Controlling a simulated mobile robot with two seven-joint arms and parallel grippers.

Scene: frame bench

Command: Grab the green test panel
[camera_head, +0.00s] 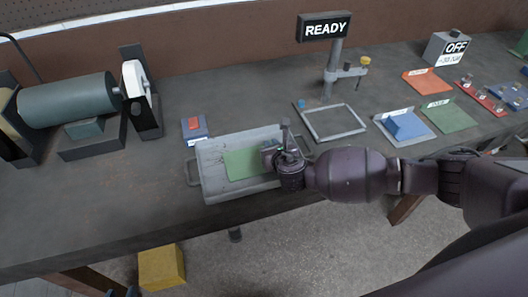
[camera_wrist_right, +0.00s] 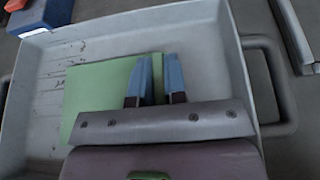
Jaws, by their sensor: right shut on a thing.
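A flat green panel (camera_head: 243,164) lies in the grey tray (camera_head: 212,188) at the middle of the bench. The panel also shows in the right wrist view (camera_wrist_right: 98,92), partly hidden behind my gripper. My right gripper (camera_head: 270,155) reaches into the tray from the right and is shut on the panel's right-hand part. Its two blue fingers (camera_wrist_right: 153,78) stand close together there. The small dark tips of my left gripper (camera_head: 122,292) seem to show at the bottom edge; their opening is unclear. Another green sheet (camera_head: 450,116) lies at the right with a label.
A blue block with a red top (camera_head: 194,128) sits behind the tray. An empty grey frame (camera_head: 333,136) stands under the READY sign (camera_head: 325,27). A blue piece (camera_head: 404,125) and an orange sheet (camera_head: 428,81) lie right. A roller machine (camera_head: 68,100) fills the left. A yellow block (camera_head: 161,267) is below.

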